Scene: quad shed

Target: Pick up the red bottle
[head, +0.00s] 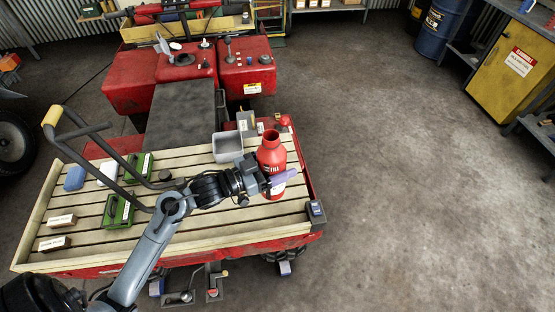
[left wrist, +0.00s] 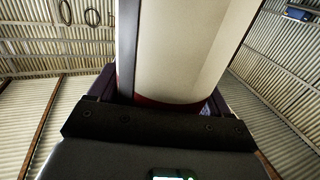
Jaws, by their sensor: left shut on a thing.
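The red bottle (head: 270,151) is upright at the right part of the slatted wooden rack (head: 215,225). My left gripper (head: 281,178) reaches it from the left and is shut on it, with a purple finger across its lower body. In the left wrist view the bottle's pale label (left wrist: 180,45) fills the middle, close between the fingers, with a red band below it. I cannot tell whether the bottle's base touches the slats. My right gripper is not in view.
A grey open container (head: 227,148) stands just left of the bottle. Green boxes (head: 117,211), a blue block (head: 74,178) and small cartons (head: 61,220) lie on the rack's left part. A black bent rail (head: 82,172) rises there. The floor to the right is clear.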

